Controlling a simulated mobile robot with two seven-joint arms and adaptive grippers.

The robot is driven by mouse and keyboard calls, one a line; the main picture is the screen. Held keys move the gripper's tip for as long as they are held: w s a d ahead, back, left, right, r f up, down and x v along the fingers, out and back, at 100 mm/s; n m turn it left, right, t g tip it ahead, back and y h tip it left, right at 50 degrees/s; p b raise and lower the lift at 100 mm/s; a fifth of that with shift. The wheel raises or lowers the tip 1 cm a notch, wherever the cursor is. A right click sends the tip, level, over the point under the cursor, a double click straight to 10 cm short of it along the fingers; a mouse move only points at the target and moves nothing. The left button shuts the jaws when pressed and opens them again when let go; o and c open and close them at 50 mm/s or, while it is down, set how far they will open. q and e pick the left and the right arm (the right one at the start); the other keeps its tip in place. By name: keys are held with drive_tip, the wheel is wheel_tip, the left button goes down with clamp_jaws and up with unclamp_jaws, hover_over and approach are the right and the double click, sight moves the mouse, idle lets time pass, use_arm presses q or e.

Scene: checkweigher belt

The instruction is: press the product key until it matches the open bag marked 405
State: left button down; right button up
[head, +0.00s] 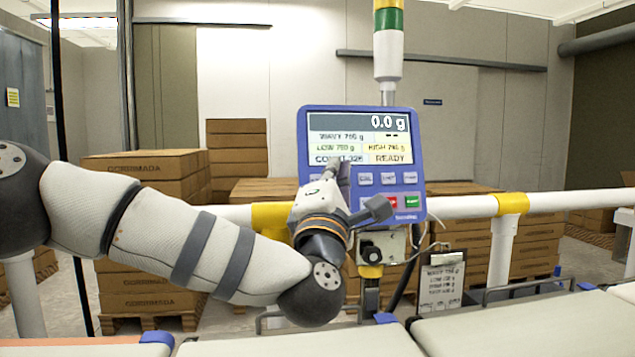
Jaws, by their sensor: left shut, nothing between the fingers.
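The blue checkweigher panel (415,150) stands on a post at the centre. Its screen (345,122) reads 0.0 g at the top and READY at the lower right; the smaller product and limit lines are blurred. Grey keys (388,179) sit in a row below the screen, with a red and a green key (412,202) under them. My left gripper (335,167) is shut and empty, its tips in front of the panel's left part, hiding keys there. I cannot tell whether it touches. I see no bag marked 405. My right gripper is out of view.
A clipboard sheet (441,284) hangs below the panel at right. A white rail (465,207) with yellow joints crosses behind. Pale padded surfaces (515,325) lie along the front. Stacked cartons (150,165) stand behind. A stack light (388,50) rises above the panel.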

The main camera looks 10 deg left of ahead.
use_arm(q)
drive_tip(key=w+a+f+b, duration=0.2)
drive_tip(key=w+a+b, duration=0.1)
drive_tip(key=w, duration=0.4)
drive_tip(key=shift+f, duration=0.25)
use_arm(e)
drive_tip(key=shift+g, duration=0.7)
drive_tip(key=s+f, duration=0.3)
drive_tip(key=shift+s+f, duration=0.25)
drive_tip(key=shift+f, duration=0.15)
use_arm(q)
drive_tip(key=shift+w, duration=0.1)
drive_tip(key=shift+w+a+f, duration=0.1)
drive_tip(key=shift+w+a, duration=0.05)
drive_tip(key=shift+w, duration=0.2)
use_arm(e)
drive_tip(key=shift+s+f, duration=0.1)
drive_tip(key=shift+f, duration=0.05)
